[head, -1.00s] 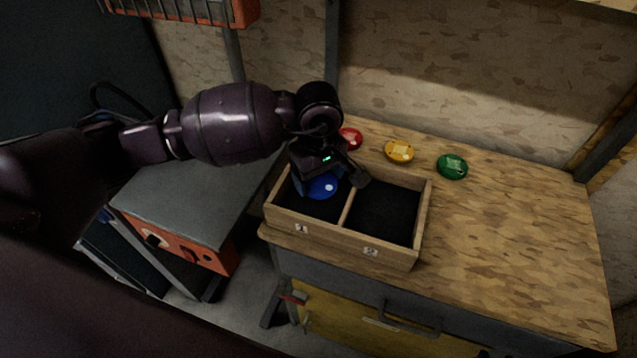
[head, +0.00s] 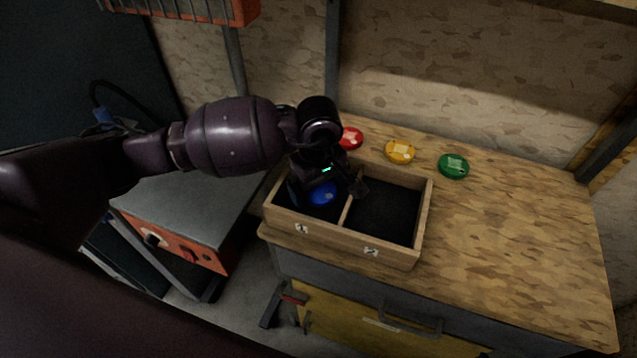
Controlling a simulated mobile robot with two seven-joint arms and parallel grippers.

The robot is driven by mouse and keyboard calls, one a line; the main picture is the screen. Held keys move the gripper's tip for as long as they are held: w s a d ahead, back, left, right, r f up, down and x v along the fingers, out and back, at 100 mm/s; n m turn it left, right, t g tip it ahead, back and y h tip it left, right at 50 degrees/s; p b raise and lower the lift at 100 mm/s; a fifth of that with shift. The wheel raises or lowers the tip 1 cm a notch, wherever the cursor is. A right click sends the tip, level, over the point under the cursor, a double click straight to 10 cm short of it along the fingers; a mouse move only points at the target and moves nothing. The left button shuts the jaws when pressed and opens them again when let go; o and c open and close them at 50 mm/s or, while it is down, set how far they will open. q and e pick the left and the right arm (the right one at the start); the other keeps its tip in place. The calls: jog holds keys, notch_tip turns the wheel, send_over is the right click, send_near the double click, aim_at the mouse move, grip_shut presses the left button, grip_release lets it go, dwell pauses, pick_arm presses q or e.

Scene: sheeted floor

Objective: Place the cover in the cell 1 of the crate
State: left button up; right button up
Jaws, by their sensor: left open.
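The crate (head: 328,241) is a wooden box with two black-lined cells, labelled 1 on the left and 2 on the right. A blue round cover (head: 322,193) shows inside cell 1, below my left gripper. My left gripper (head: 333,192) is open over cell 1, one finger near the divider and the other toward the left wall. Its body hides the back of the cell and part of the cover. I cannot tell whether the cover touches the cell floor. Cell 2 is empty. My right gripper is not in view.
A red cover (head: 351,138), a yellow cover (head: 400,151) and a green cover (head: 453,166) lie behind the crate on the wooden worktop (head: 510,240). The worktop right of the crate is clear. A grey cabinet (head: 190,205) stands at left.

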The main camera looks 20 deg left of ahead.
aim_at(318, 188)
pick_arm(q)
jog(key=shift+r, duration=0.2)
notch_tip(318, 188, up, 12)
dwell(0.4)
dwell(0.4)
